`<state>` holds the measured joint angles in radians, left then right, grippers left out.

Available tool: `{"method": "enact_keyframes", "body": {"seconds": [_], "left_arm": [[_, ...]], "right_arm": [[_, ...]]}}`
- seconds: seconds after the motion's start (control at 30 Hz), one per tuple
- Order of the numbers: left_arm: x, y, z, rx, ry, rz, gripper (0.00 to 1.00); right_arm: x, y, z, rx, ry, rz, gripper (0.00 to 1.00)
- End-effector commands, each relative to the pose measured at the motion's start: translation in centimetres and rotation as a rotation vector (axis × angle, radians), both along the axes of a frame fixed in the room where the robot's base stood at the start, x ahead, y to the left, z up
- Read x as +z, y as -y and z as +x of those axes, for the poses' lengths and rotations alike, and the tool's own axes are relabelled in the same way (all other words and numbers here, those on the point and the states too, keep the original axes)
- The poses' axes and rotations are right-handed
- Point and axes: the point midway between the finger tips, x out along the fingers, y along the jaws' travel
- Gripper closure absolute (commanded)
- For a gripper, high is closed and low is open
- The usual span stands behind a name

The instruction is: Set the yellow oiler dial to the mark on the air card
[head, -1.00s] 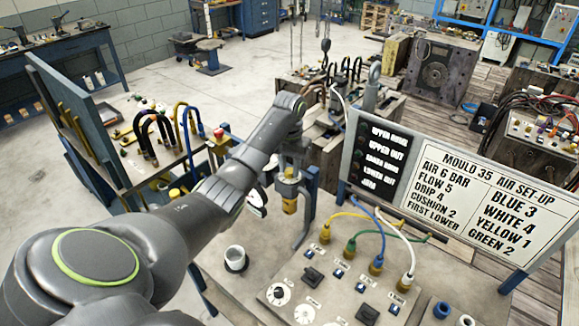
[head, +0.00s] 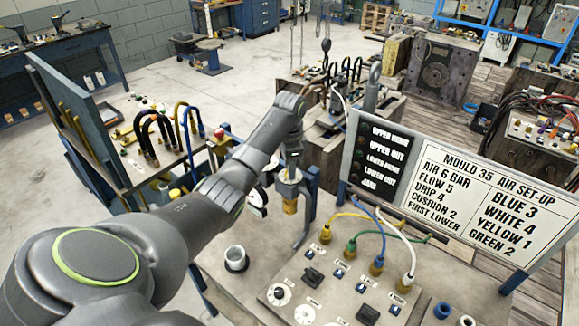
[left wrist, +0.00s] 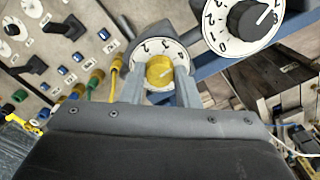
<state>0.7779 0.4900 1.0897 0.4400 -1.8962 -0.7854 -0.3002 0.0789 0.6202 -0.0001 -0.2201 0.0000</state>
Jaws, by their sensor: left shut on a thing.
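The yellow oiler dial (left wrist: 160,71) sits in the middle of a white numbered scale (left wrist: 166,47) in the left wrist view. My left gripper (left wrist: 160,82) is shut on this dial, one grey finger on each side. I cannot tell which number the dial's mark points to. In the head view my left gripper (head: 291,160) is at the top of the oiler, above its amber bowl (head: 290,206), and the dial is hidden. The air card (head: 490,208) stands at the right, reading "DRIP 4", "FLOW 5" and "AIR 6 BAR". My right gripper is not in view.
A black knob (left wrist: 250,19) on another numbered scale is beside the yellow dial. A control panel (head: 330,285) with knobs, switches and coloured hoses is in front of the oiler. A dark label board (head: 376,160) adjoins the card.

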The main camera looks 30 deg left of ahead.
Motion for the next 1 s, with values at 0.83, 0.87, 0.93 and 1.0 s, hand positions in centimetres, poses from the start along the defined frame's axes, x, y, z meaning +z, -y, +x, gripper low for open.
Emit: {"method": "enact_keyframes", "body": {"seconds": [0.83, 0.87, 0.93, 1.0], "left_arm": [[-0.02, 0.15, 0.05, -0.13, 0.001, -0.003, 0.71], [-0.02, 0.14, 0.05, -0.13, 0.001, -0.003, 0.67], [-0.02, 0.13, 0.04, -0.13, 0.001, -0.003, 0.57], [-0.02, 0.11, 0.03, -0.129, 0.001, -0.002, 0.5]], "right_arm": [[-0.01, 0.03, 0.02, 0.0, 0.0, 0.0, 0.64], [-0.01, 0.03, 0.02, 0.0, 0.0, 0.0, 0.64], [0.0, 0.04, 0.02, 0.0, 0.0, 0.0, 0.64], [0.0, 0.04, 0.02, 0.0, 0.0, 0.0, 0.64]]}}
